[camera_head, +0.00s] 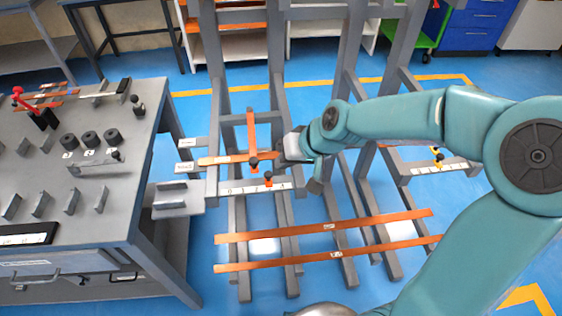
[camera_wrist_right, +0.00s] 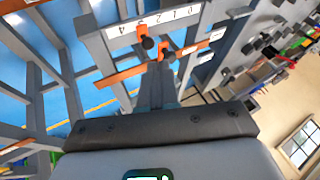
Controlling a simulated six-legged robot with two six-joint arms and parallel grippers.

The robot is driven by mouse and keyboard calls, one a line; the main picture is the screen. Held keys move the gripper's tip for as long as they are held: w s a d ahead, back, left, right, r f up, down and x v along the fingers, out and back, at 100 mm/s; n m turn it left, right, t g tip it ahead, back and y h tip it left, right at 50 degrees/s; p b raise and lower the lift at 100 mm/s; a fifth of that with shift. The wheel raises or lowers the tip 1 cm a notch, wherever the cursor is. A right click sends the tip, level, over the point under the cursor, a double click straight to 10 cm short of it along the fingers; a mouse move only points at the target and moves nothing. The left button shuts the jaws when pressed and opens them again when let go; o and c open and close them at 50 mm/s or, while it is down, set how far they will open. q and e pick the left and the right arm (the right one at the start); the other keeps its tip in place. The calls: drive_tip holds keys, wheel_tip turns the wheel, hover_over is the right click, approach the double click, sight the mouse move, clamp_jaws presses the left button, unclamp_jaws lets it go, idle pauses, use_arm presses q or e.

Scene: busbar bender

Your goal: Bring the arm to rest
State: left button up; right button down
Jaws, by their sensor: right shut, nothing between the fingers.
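My right arm (camera_head: 400,118), teal, reaches in from the right and is bent over the grey frame. My right gripper (camera_head: 285,152) is shut and empty, just right of the copper strips on the frame. In the right wrist view the gripper's dark body (camera_wrist_right: 160,126) fills the lower middle. A copper strip (camera_head: 225,160) lies across the frame, and an upright copper strip (camera_head: 251,128) meets it. They also show ahead of the gripper in the wrist view (camera_wrist_right: 118,77). Contact between gripper and strips cannot be told. My left gripper is out of view.
A grey workbench (camera_head: 120,190) with black cylinders (camera_head: 90,138) and small grey blocks stands at left. A numbered scale (camera_head: 250,188) sits below the strips. Two long copper bars (camera_head: 330,226) lie low across the frame.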

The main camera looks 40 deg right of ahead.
drive_tip(key=s+a+f+n+g, duration=0.15)
drive_tip(key=a+f, duration=0.25)
drive_tip(key=f, duration=0.5)
drive_tip(key=s+a+f+m+g, duration=0.1)
drive_tip(key=s+a+f+g, duration=0.2)
drive_tip(key=f, duration=0.6)
drive_tip(key=s+a+f+n+g+y, duration=0.1)
drive_tip(key=s+a+f, duration=0.7)
drive_tip(key=s+f, duration=0.2)
drive_tip(key=shift+a+f+n, duration=0.35)
drive_tip(key=shift+a+f, duration=0.05)
drive_tip(key=shift+f, duration=0.35)
